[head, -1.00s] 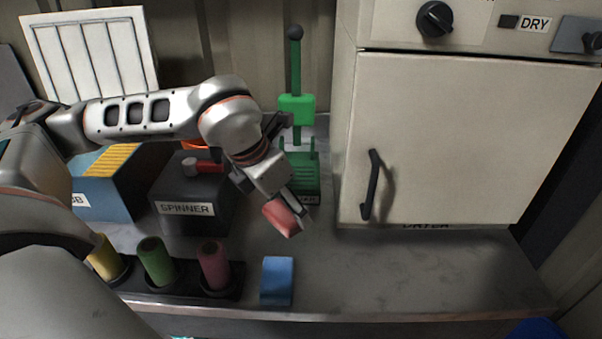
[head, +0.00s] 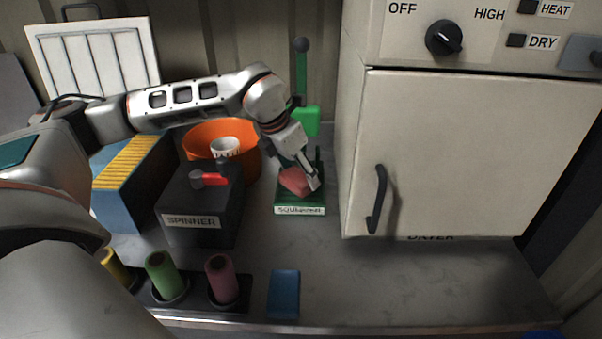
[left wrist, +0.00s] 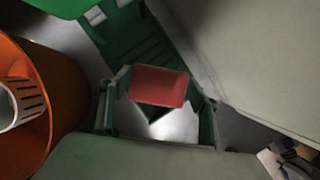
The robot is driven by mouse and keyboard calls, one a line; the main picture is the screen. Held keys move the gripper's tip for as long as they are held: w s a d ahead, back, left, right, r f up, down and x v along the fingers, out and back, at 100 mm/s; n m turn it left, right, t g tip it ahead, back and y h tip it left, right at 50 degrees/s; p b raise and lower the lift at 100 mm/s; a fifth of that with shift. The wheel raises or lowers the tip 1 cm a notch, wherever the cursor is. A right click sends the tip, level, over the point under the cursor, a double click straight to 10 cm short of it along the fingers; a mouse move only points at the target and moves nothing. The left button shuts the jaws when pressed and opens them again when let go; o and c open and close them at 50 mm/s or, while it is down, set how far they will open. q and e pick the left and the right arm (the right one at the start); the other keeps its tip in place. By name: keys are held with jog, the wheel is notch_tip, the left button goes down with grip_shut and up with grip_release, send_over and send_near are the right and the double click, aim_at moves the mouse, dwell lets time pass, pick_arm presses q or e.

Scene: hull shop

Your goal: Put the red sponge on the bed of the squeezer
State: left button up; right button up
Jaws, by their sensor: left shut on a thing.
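The red sponge (head: 293,181) is gripped in my left gripper (head: 306,184), held over the front of the green squeezer. In the left wrist view the sponge (left wrist: 158,86) sits between the two fingers, with part of the green squeezer bed (left wrist: 138,42) beyond it. The squeezer (head: 307,120) has an upright lever with a dark knob and a label on its front. The sponge and gripper hide part of the bed, and I cannot tell whether the sponge touches it. My right gripper is not in view.
The spinner box (head: 195,205) and an orange bucket (head: 208,140) stand left of the squeezer; the dryer (head: 480,150) stands close on its right. A blue sponge (head: 284,293) and a rack of coloured rolls (head: 190,300) lie in front. Counter (head: 420,280) before the dryer is clear.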

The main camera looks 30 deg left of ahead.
aim_at(299, 169)
pick_arm(q)
jog(key=w, duration=0.1)
jog(key=w+a, duration=0.1)
jog(key=shift+w, duration=0.4)
jog(key=shift+f, duration=1.75)
jog(key=shift+f, duration=0.1)
jog(key=o, duration=1)
jog(key=shift+o, duration=0.2)
jog(key=shift+r, duration=0.3)
jog(key=v, duration=1.1)
jog(key=shift+s+r, duration=0.2)
jog(key=shift+r, duration=0.15)
